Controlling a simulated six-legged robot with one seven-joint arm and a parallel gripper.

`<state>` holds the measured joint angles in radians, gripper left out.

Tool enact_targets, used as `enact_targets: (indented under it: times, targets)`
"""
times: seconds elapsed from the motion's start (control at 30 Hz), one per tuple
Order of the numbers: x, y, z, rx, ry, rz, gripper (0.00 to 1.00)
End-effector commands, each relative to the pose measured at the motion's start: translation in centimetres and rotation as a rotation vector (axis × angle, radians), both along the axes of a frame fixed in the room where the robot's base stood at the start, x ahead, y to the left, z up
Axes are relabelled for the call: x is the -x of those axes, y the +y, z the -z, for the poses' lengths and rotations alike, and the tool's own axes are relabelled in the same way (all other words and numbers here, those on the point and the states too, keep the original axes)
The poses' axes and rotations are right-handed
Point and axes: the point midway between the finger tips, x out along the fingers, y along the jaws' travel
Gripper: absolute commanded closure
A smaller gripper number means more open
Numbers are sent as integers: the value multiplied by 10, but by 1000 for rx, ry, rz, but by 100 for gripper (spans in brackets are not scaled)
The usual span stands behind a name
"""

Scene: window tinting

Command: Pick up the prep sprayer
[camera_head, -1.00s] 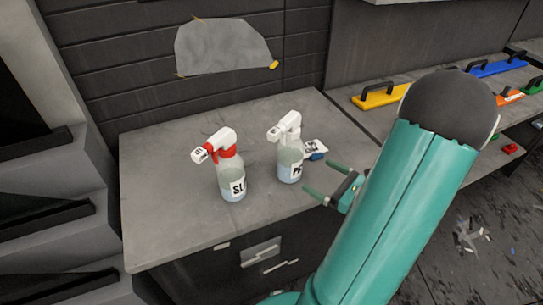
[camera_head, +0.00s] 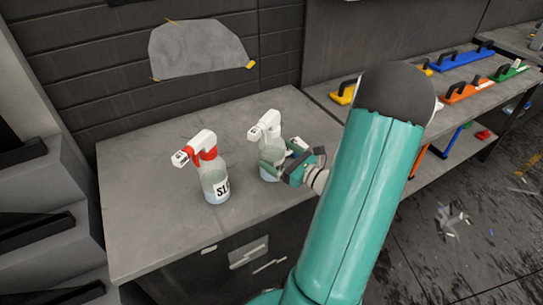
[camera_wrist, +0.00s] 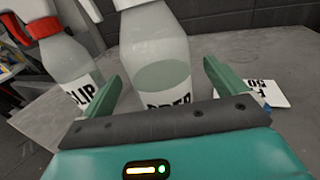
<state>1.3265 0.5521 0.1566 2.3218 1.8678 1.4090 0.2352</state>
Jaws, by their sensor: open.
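The prep sprayer (camera_head: 270,148) is a clear bottle with a white trigger head, upright on the grey cabinet top (camera_head: 150,220). In the wrist view its label (camera_wrist: 166,104), partly hidden, seems to read PREP. My gripper (camera_head: 280,165) is open at the bottle's right side in the head view. In the wrist view the two green fingers (camera_wrist: 160,85) stand apart with the prep bottle between and just beyond them. I cannot tell whether they touch it. The slip sprayer (camera_head: 213,178), with a red collar and white head, stands upright to its left.
A white card (camera_wrist: 265,92) lies on the cabinet top right of the prep bottle. Coloured handled tools (camera_head: 467,90) sit on a bench at the right. A grey sheet (camera_head: 200,48) hangs on the back wall. The cabinet top's front left is clear.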

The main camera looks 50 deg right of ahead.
Motion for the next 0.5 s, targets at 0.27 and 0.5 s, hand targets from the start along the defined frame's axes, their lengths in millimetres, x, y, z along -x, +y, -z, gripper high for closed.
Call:
enact_targets:
  times: [0.27,0.5]
  targets:
    - [-28,2,0,-1,0,-1,3]
    - [-28,2,0,0,0,-1,17]
